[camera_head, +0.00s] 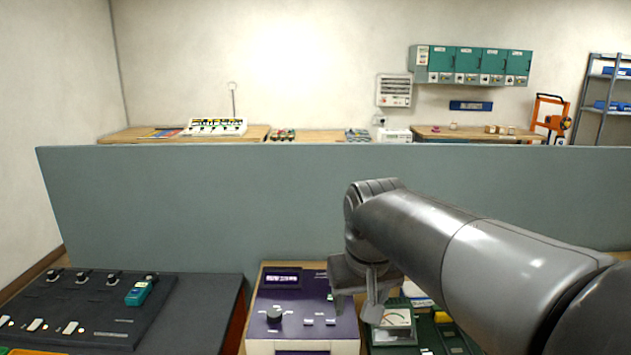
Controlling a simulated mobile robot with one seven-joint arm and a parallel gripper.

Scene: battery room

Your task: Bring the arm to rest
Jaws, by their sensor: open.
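My arm reaches in from the lower right and crosses the right half of the head view. My gripper (358,300) hangs down at its end, in front of the grey partition. It is open, and I see nothing held between its fingers. It is over the right side of a purple and white device (303,308) with a dial and a small display. Whether it touches the device cannot be told from this view.
A dark panel (85,305) with knobs, switches and a teal tool (138,292) lies at left. A green case with a meter (396,322) stands right of the purple device, partly hidden by my arm. A grey partition (200,200) spans behind. Benches (310,137) stand beyond.

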